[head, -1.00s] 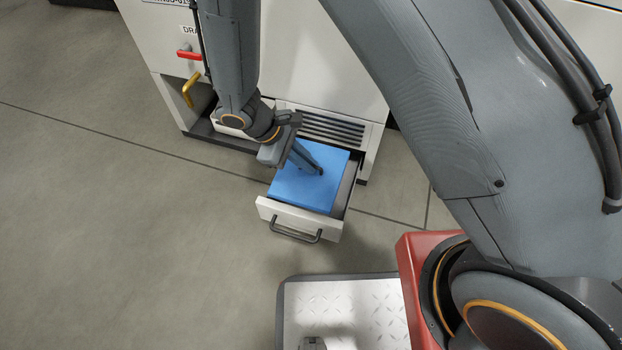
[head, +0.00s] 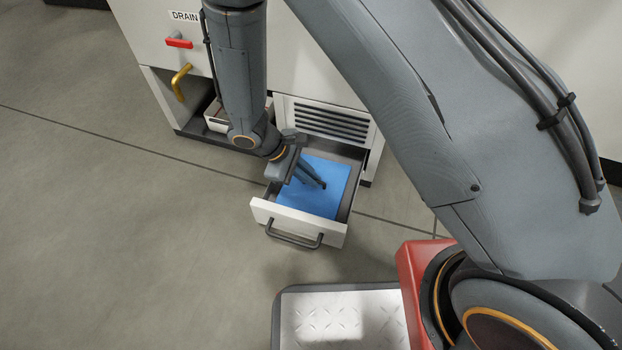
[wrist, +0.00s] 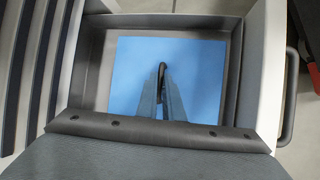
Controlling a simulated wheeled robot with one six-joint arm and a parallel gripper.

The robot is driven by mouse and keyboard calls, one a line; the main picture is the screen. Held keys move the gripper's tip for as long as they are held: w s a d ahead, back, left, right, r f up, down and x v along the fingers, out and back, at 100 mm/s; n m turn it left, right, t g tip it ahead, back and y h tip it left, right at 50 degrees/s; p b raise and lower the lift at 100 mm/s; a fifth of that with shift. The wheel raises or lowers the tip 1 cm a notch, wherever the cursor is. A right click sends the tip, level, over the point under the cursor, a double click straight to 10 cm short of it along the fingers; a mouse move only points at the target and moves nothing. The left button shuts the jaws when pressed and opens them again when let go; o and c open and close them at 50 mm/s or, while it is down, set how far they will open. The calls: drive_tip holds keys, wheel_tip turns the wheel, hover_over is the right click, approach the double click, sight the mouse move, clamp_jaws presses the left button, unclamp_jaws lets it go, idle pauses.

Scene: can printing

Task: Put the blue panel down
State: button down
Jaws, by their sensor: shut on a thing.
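The blue panel (head: 325,197) is a flat square inside the open drawer (head: 351,159), low within its walls. In the wrist view the blue panel (wrist: 203,75) lies flat, with grey drawer floor or wall showing around its edges. My gripper (head: 323,185) is over the panel's middle, fingers pointing down at it. In the wrist view my gripper (wrist: 162,68) is shut on a small dark handle-like piece at the panel's middle. The fingers hide most of that piece. I cannot tell whether the panel touches the drawer floor.
The drawer front has a dark bar handle (head: 290,240). Behind it stands a white cabinet with a vent grille (head: 325,121), a red lever (head: 180,43) and a yellow lever (head: 180,82). The floor left of the drawer is clear.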

drive_tip(key=shift+w+f, duration=0.15)
drive_tip(key=c, duration=1.9)
unclamp_jaws()
drive_tip(key=w+p+v, duration=0.1)
drive_tip(key=p+v, duration=0.5)
drive_tip(key=v, duration=0.6)
drive_tip(key=s+r+m+y, duration=0.1)
drive_tip(key=s+r, duration=0.3)
drive_tip(key=r, duration=0.5)
drive_tip(key=s+r+m+y, duration=0.2)
drive_tip(key=s+r, duration=0.1)
drive_tip(key=r, duration=0.6)
drive_tip(key=s+d+r+m+y, duration=0.2)
drive_tip(key=s+d+r+y, duration=0.1)
drive_tip(key=s+r, duration=0.9)
drive_tip(key=s+y, duration=0.1)
drive_tip(key=s, duration=0.2)
drive_tip(key=shift+s+r+m+g+y, duration=0.15)
drive_tip(key=shift+r+m+g+y, duration=0.15)
drive_tip(key=shift+r, duration=0.1)
drive_tip(key=shift+d+r, duration=0.1)
drive_tip(key=shift+d+r+m+p, duration=0.1)
drive_tip(key=shift+r+m+p, duration=0.3)
drive_tip(key=shift+r+p, duration=1)
